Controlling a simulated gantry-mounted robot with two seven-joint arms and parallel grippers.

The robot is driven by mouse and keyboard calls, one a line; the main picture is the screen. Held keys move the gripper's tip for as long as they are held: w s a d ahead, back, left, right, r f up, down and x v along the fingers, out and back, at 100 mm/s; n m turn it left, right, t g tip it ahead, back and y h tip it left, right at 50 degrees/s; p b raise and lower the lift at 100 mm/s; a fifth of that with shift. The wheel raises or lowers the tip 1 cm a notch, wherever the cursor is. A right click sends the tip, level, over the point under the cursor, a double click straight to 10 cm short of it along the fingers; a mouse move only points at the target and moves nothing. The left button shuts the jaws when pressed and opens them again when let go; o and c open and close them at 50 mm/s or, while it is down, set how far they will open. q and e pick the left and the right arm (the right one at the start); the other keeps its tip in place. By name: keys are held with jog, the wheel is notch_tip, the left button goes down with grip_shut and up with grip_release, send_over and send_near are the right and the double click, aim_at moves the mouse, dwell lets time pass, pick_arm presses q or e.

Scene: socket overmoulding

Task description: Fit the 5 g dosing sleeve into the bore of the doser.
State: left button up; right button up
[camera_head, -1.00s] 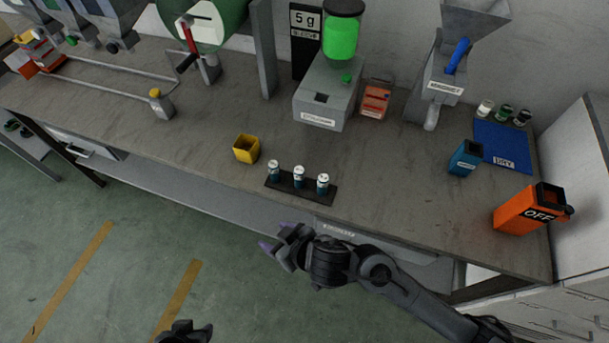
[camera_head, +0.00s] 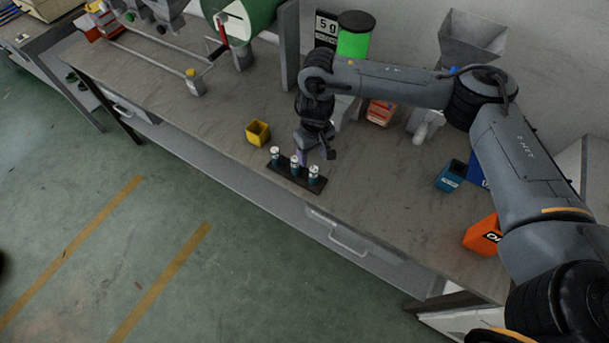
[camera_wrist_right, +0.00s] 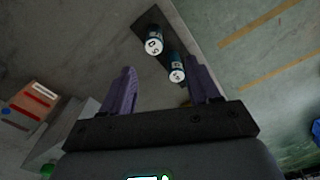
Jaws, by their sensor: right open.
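Three small dark-blue sleeves with white tops, left (camera_head: 275,155), middle (camera_head: 294,165) and right (camera_head: 313,175), stand upright in a black rack (camera_head: 284,173) near the bench's front edge. The right wrist view shows two of them, one farther (camera_wrist_right: 154,45) and one nearer (camera_wrist_right: 176,73); their markings are too small to read surely. My right gripper (camera_head: 303,157) is over the rack, open and empty, its purple fingers (camera_wrist_right: 165,80) pointing toward the sleeves. The doser, with its green container (camera_head: 353,44), stands behind my right arm; its bore is hidden. My left gripper is out of view.
A yellow bin (camera_head: 258,133) stands left of the rack. A blue bin (camera_head: 450,175) and an orange bin (camera_head: 484,235) stand to the right. A "5 g" sign (camera_head: 326,29) is behind the doser. Bare bench lies between rack and blue bin.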

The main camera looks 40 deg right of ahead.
aim_at(314, 169)
jog(key=shift+d+r, duration=0.2)
jog(key=shift+d, duration=0.25)
jog(key=shift+f+m, duration=0.3)
notch_tip(314, 169, down, 2)
jog(key=shift+f+b, duration=0.2)
jog(key=shift+b, duration=0.6)
notch_tip(314, 169, down, 2)
jog(key=shift+f, duration=0.1)
jog(key=shift+s+f+b, duration=0.1)
jog(key=shift+f+b, duration=0.25)
jog(key=shift+f, duration=2.2)
grip_shut()
